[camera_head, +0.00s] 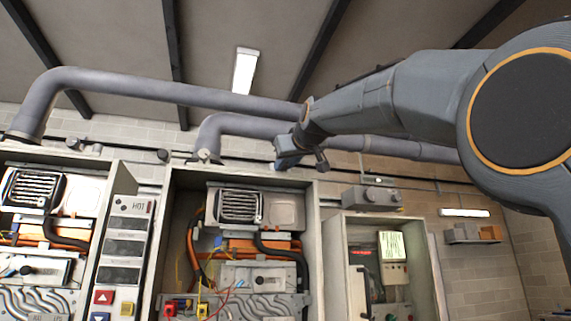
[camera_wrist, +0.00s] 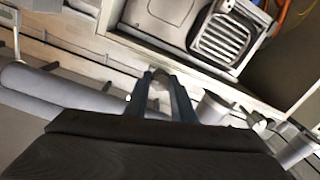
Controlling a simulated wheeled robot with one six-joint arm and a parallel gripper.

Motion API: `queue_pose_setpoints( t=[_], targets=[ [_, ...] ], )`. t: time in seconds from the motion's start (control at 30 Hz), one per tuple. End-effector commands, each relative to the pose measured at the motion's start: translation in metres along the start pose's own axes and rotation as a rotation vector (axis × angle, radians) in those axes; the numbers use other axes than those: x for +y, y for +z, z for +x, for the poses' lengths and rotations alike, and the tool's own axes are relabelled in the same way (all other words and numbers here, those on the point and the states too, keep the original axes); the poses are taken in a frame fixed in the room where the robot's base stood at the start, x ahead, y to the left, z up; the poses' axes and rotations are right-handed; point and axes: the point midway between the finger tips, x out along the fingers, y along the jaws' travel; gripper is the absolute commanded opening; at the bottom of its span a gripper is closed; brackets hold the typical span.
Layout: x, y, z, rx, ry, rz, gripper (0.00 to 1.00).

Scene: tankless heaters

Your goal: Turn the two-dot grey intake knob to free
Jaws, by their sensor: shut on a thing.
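My gripper (camera_head: 300,164) is above the top right corner of the middle heater cabinet (camera_head: 170,245). In the wrist view, my gripper (camera_wrist: 163,92) has its two fingers on either side of a small grey knob (camera_wrist: 160,82) and is shut on it. The knob sits by the cabinet's top edge, near the grey pipes. The fingers cover much of it, and no dots or pointer mark can be made out. In the head view my gripper hides this knob.
Thick grey pipes (camera_head: 180,90) run above the cabinets and behind my arm. Another small knob (camera_head: 163,155) is at the left by the wall. A smaller open cabinet (camera_head: 338,265) with a grey box (camera_head: 372,198) above it is at the right. A pipe stub (camera_wrist: 213,107) stands close beside the fingers.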

Motion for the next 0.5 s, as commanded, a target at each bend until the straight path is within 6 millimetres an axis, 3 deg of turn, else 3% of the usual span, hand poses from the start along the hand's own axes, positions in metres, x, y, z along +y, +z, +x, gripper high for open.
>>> queue_pose_setpoints(
  t=[0.5],
  targets=[
    [-0.0004, -0.0006, 0.0000, -0.012, -0.004, -0.330, 0.00]
  ],
)
